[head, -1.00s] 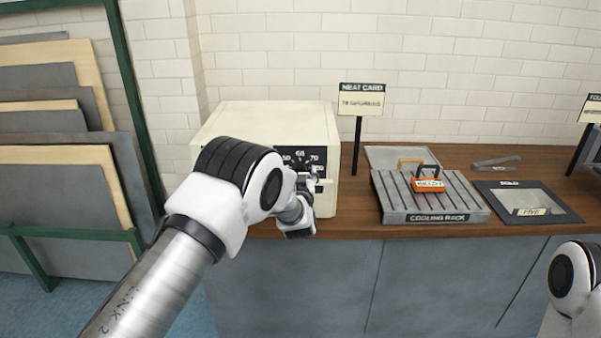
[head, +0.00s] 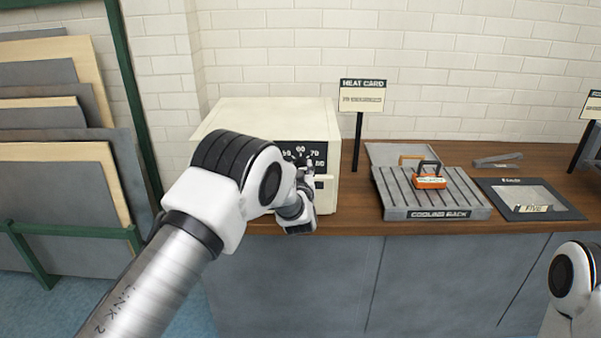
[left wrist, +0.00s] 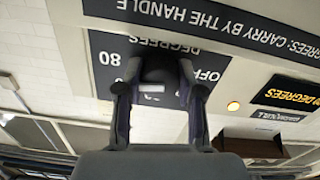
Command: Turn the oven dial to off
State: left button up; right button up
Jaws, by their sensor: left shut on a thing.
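The oven (head: 262,112) is a cream box on the counter with a black dial panel (head: 318,149) on its front. The dial (left wrist: 160,72) is a dark knob; the wrist view shows it upside down, between my fingers. A pale mark shows on the knob. The panel reads 80 at left and OFF (left wrist: 210,74) at right in that view. My left gripper (left wrist: 158,88) is shut on the dial, one finger on each side. In the head view the left gripper (head: 308,178) is at the oven front, and my arm hides much of the panel. My right gripper is out of view.
A sign on a post (head: 361,97) stands right of the oven. A lit lamp (left wrist: 233,106) shows in the wrist view. Leaning boards stand at left.

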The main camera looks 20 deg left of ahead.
pick_arm(q)
jog(key=n+b, duration=0.4)
jog(key=n, duration=0.1)
jog(key=shift+f, duration=0.2)
jog(key=n+b, duration=0.3)
jog(key=n, duration=0.1)
jog(key=shift+n+b, duration=0.4)
jog(key=n+b, duration=1)
jog(key=shift+f+b, duration=0.1)
jog(key=shift+b, duration=0.25)
jog(key=n+b, duration=1)
jog(key=b, duration=0.3)
jog(key=shift+n+b, duration=0.4)
jog(key=shift+r+n+b, duration=0.25)
jog(key=shift+n+b, duration=1.2)
jog(key=shift+n, duration=0.35)
jog(key=o, duration=1.1)
jog(key=shift+o, duration=0.2)
jog(key=shift+s+r, duration=0.1)
jog(key=shift+s, duration=0.05)
